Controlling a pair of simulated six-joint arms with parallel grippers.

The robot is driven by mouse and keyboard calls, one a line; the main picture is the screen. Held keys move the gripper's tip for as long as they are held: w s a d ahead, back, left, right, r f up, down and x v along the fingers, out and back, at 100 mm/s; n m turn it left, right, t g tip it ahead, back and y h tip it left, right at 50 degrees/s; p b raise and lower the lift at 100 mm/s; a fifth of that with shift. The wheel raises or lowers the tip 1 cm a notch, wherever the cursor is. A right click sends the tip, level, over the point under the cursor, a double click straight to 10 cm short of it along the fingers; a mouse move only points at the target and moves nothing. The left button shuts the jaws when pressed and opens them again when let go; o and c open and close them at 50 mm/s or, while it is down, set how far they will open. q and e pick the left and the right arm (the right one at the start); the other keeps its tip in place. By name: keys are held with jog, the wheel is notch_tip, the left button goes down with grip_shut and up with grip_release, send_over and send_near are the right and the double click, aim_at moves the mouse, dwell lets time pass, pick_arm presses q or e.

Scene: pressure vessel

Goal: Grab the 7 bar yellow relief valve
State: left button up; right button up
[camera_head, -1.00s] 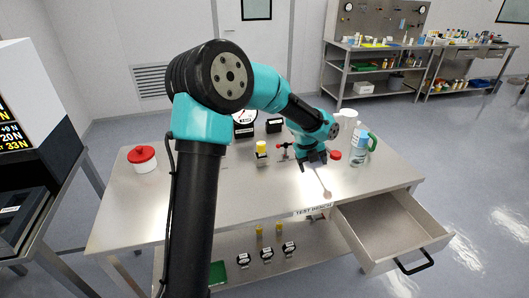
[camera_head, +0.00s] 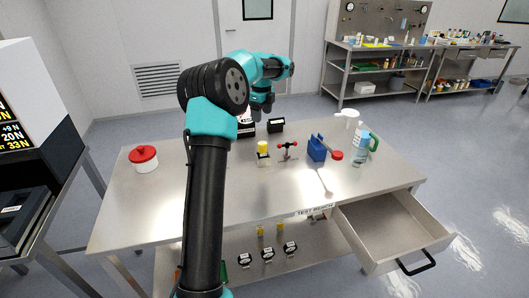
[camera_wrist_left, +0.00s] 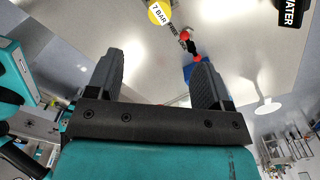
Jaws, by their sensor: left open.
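The yellow relief valve (camera_head: 263,147) stands upright in a small holder on the steel test bench (camera_head: 225,195). In the left wrist view, its round yellow top (camera_wrist_left: 160,12) reads "7 BAR" at the upper edge, partly cut off. My left gripper (camera_head: 262,106) is raised above the back of the bench, behind and above the valve. In the left wrist view, its two dark fingers (camera_wrist_left: 157,68) are spread apart with nothing held between them. The valve lies beyond the fingertips, not touched. My right gripper does not show.
A spray bottle (camera_head: 360,147) and red-lidded jar (camera_head: 144,158) are near the sides. Two yellow-topped pieces (camera_head: 270,230) sit on the lower shelf. A drawer (camera_head: 392,232) is open.

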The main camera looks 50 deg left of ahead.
aim_at(263, 149)
pick_arm(q)
jog(key=shift+f, duration=0.1)
notch_tip(263, 149, down, 12)
jog(key=shift+f, duration=0.1)
dwell(0.4)
jog(key=shift+d+f, duration=0.15)
jog(key=shift+f, duration=1.15)
jog(key=shift+d+f, duration=0.1)
jog(key=shift+f, duration=1.15)
jog(key=c, duration=1)
jog(key=shift+r, duration=0.1)
